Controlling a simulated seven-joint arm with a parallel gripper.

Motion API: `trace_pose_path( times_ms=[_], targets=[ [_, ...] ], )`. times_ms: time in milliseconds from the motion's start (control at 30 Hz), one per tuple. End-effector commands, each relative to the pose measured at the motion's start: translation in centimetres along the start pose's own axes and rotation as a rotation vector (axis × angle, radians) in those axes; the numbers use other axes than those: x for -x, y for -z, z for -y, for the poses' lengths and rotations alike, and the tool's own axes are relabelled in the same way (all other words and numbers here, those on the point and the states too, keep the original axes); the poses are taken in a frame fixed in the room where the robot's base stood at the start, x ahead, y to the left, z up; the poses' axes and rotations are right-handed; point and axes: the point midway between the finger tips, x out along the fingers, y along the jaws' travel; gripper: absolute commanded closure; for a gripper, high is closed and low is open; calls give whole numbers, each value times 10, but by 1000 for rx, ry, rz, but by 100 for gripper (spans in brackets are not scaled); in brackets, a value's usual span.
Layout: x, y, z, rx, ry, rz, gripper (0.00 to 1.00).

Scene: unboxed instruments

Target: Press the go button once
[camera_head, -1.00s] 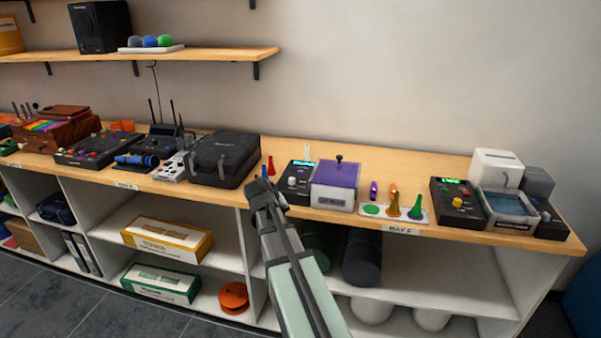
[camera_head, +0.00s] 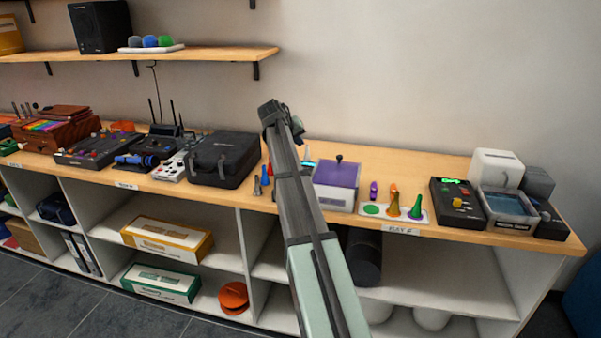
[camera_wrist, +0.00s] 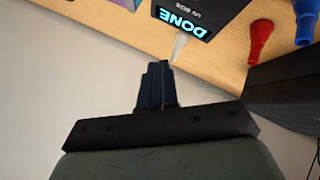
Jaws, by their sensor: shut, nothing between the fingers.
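My gripper (camera_head: 271,110) is shut and empty, raised above the shelf top in the head view. Its closed fingers (camera_wrist: 157,70) also show in the wrist view. The wrist view shows part of a dark unit labelled UV BOX, with a lit display (camera_wrist: 182,22) reading DONE. A pale cone (camera_wrist: 179,45) stands between the fingers and that unit in the picture. In the head view my arm covers most of this unit, left of the purple-lidded box (camera_head: 337,173). No go button can be made out on it in either view now.
A red cone (camera_wrist: 261,38) and a blue one (camera_wrist: 305,22) stand near the unit. A black case (camera_head: 223,160) lies left of my arm. Colored cones sit on a white tray (camera_head: 421,217) to the right, beside another dark control unit (camera_head: 458,202). The wall is behind.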

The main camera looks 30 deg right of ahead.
Motion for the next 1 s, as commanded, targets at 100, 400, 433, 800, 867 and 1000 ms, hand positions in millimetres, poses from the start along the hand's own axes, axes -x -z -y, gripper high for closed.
trace_pose_path(
  times_ms=[100, 400, 433, 800, 867, 1000],
  targets=[
    [-1, 3, -2, -3, -3, 1, 100],
    [-1, 2, -2, -3, -2, 1, 100],
    [-2, 2, -1, -3, -2, 1, 100],
    [-23, -15, 14, -3, -2, 2, 100],
    [-28, -19, 18, -2, -2, 2, 100],
    [-40, -27, 27, -2, -2, 2, 100]
  ],
)
